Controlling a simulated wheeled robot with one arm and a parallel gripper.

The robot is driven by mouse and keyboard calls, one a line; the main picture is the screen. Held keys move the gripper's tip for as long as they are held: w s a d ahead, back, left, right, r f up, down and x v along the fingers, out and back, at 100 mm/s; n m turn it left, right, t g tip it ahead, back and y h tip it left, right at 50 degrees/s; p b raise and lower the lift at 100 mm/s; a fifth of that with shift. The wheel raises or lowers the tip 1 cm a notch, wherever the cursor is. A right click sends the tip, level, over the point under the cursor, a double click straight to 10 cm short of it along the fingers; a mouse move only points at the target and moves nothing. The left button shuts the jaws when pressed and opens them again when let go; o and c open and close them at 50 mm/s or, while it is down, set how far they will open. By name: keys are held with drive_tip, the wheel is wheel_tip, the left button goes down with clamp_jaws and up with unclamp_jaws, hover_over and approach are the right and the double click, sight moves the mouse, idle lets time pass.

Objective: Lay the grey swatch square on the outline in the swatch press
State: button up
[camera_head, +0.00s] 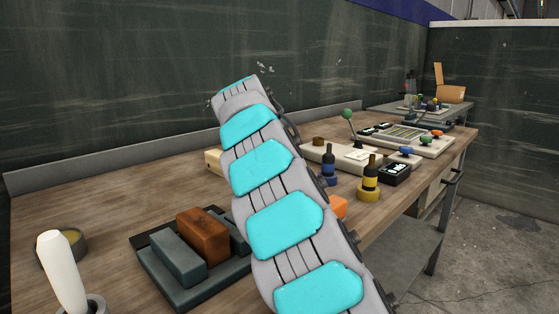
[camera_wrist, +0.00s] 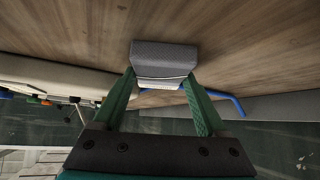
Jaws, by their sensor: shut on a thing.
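The grey swatch (camera_wrist: 165,55) shows in the wrist view between the two green fingertips of my gripper (camera_wrist: 160,79). My gripper is shut on it, and wooden bench top shows beyond it. In the head view my own grey and cyan arm hides the gripper and the swatch. A low cream device with a green-knobbed lever (camera_head: 345,160), which looks like the swatch press, stands on the bench just right of my arm's far end. A cream body (camera_wrist: 60,77) also shows at the left of the wrist view. I cannot make out the outline.
A dark tray (camera_head: 185,294) with grey and brown blocks lies at the front of the bench (camera_head: 110,185). A blue bottle (camera_head: 328,165) and a yellow bottle (camera_head: 369,180) stand right of my arm. A panel with coloured knobs (camera_head: 408,138) lies farther back. A wall runs behind.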

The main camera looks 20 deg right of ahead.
drive_tip(key=c, duration=0.9)
drive_tip(key=shift+r, duration=0.2)
